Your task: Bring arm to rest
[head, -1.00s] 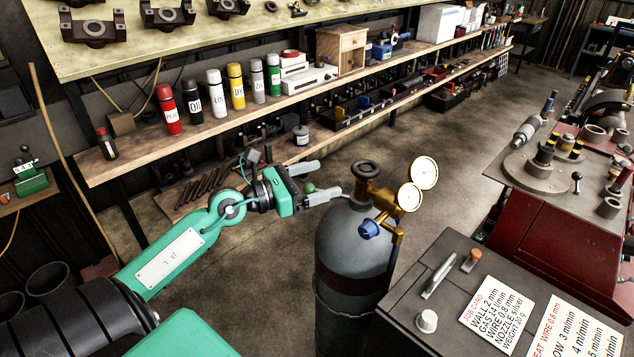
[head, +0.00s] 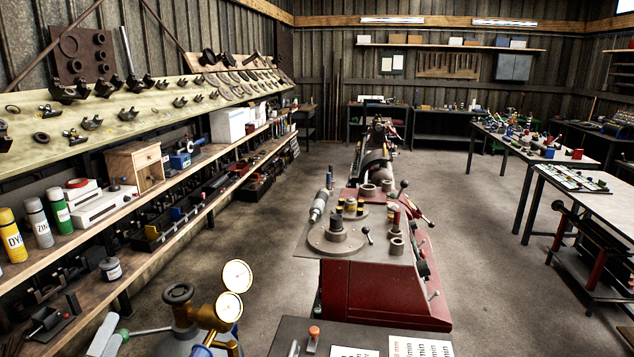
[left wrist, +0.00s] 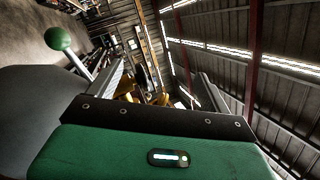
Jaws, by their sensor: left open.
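My left gripper (left wrist: 160,82) is open in the left wrist view, with its two grey fingers apart and nothing seen held between them. In the head view only a small part of it (head: 106,342) shows at the bottom left edge, left of the gas cylinder's brass valve (head: 180,297). A green ball on a pale rod (left wrist: 57,39) stands beside the left finger in the wrist view; whether it touches is unclear. The rest of my left arm is out of the head view. My right gripper is not in view.
Two gauges (head: 229,306) top the cylinder beside a dark cabinet top (head: 275,340). A red lathe (head: 370,290) stands in the middle. Shelves with cans (head: 38,225) line the left wall. Tables (head: 600,195) stand at right. The floor (head: 510,300) between is largely clear.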

